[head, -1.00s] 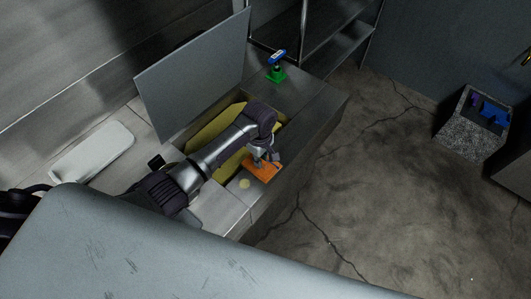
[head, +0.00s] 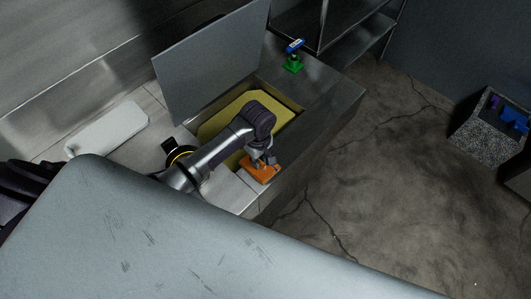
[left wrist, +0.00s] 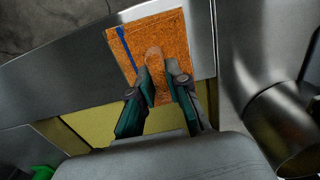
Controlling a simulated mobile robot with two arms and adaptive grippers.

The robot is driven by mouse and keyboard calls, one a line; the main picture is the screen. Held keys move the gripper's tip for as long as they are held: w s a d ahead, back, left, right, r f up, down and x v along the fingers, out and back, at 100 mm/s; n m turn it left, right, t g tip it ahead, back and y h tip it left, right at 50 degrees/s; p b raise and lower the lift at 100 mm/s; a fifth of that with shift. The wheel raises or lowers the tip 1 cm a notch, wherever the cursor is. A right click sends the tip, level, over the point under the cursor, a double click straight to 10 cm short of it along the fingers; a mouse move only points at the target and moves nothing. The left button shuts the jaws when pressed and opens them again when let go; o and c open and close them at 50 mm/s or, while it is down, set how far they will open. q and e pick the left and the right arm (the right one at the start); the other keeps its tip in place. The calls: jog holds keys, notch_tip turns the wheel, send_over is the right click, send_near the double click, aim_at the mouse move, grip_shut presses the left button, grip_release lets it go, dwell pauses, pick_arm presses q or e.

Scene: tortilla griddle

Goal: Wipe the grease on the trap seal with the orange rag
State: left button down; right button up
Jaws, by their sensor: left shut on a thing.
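The orange rag (head: 262,175) lies on the metal front rim of the open trap (head: 330,100), which has yellowish contents (head: 215,125). My left gripper (head: 260,160) is shut on the rag from above. In the left wrist view the rag (left wrist: 175,28) is spread flat with a blue stripe, and a raised fold of it sits between the fingertips (left wrist: 157,80) of my left gripper. No grease spot shows on the rim now; that part of the rim is under the rag and gripper. My right gripper is not in view.
The grey lid (head: 210,65) stands raised behind the trap. A green stand with a blue top (head: 293,60) is on the far corner. A white board (head: 108,130) lies at left. A speckled bin (head: 488,135) stands on the open floor at right.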

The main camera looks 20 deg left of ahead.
aim_at(252, 172)
pick_arm(q)
jog(key=shift+s+a, duration=0.15)
jog(key=shift+s, duration=0.2)
jog(key=shift+s+a+f, duration=0.1)
jog(key=shift+s+a, duration=0.15)
jog(key=shift+s, duration=0.45)
jog(key=shift+s+a+f, duration=0.1)
jog(key=shift+s+a, duration=0.1)
jog(key=shift+s, duration=0.45)
jog(key=c, duration=1.5)
grip_release()
jog(key=shift+o, duration=0.6)
jog(key=shift+w, duration=0.1)
jog(key=shift+f, duration=0.2)
